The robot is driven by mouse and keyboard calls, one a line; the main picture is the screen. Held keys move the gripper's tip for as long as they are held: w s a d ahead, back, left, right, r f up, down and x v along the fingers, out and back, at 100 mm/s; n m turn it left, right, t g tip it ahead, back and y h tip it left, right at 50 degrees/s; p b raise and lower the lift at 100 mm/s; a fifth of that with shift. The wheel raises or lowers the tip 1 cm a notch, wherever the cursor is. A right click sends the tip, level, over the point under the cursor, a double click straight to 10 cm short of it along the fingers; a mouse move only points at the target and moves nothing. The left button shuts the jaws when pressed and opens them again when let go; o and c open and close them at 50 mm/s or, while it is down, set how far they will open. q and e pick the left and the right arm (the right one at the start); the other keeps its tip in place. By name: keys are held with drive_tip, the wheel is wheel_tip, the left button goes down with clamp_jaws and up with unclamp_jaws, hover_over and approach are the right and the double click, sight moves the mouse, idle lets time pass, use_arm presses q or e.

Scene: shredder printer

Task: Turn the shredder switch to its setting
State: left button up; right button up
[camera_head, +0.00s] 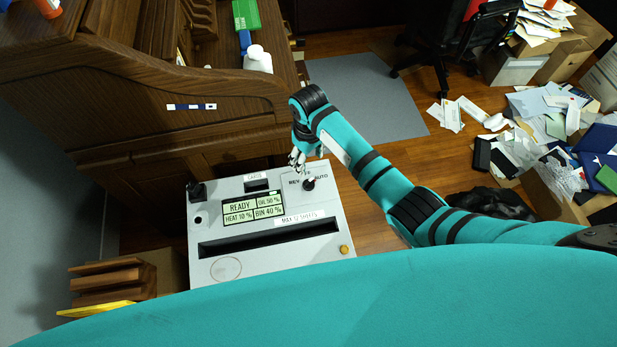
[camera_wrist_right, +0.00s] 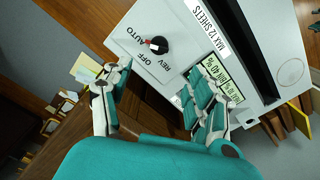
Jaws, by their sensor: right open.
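The shredder (camera_head: 215,262) is a light grey box with a paper slot and a lit display (camera_head: 252,208) reading READY. Its switch (camera_head: 309,184) is a black round knob at the top right, beside the labels REV, OFF and AUTO. In the right wrist view the switch (camera_wrist_right: 158,45) shows a red mark on its left side; I cannot tell exactly which label it points to. My right gripper (camera_head: 297,160) is open and empty, just above and left of the switch. In the right wrist view its fingers (camera_wrist_right: 162,85) are spread apart, with the switch beyond them, untouched. My left gripper is out of view.
A wooden desk (camera_head: 225,105) stands right behind the shredder, with a white bottle (camera_head: 258,60) on it. Brown wooden trays (camera_head: 112,282) lie at the lower left. Scattered papers (camera_head: 545,110), boxes and an office chair (camera_head: 440,45) fill the right. A grey mat (camera_head: 365,95) lies on the floor.

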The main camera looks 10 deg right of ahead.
sight(309, 182)
wheel_tip(309, 182, down, 12)
drive_tip(key=shift+w+r+b, duration=0.1)
drive_tip(key=shift+r+b, duration=0.15)
drive_tip(key=shift+b, duration=0.6)
drive_tip(key=shift+f, duration=0.35)
drive_tip(key=c, duration=1.2)
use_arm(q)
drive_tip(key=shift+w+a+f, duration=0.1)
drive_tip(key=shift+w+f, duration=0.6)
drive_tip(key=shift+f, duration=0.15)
use_arm(e)
drive_tip(key=shift+o, duration=0.2)
